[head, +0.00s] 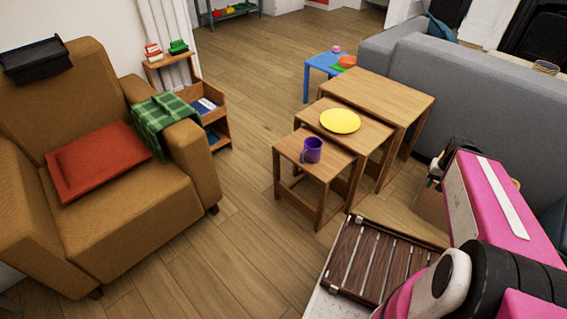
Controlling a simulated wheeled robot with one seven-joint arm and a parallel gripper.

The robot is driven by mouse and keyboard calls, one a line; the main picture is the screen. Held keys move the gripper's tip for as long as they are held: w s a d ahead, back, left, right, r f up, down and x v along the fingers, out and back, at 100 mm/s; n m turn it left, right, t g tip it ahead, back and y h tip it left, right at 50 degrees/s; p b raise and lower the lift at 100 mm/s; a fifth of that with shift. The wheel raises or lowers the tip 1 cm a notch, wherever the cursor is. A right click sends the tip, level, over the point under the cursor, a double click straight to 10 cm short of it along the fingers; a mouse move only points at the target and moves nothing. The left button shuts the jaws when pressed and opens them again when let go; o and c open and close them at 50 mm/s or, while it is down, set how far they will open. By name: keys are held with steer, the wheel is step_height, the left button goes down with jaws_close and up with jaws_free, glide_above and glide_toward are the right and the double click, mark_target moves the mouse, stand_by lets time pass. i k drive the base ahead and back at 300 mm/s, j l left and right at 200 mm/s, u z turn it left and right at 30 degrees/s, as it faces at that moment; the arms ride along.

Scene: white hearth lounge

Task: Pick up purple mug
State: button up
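The purple mug (312,150) stands upright on the lowest, nearest wooden nesting table (290,147), with its handle toward the left. Nothing covers it from this view. My pink and white arm fills the lower right, to the right of the tables and apart from the mug. A small dark part at the arm's far end (437,170) may be my gripper. Its fingers cannot be made out, so whether it is open or shut does not show.
A yellow plate (340,121) lies on the middle nesting table; the tallest table (385,88) is bare. A brown armchair (110,210) stands left, a grey sofa (480,85) right. A slatted wooden piece (375,262) is in front. Floor left of the tables is clear.

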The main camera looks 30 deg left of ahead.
mark_target(311, 154)
steer(key=k+l+u, duration=0.2)
steer(key=u, duration=1.2)
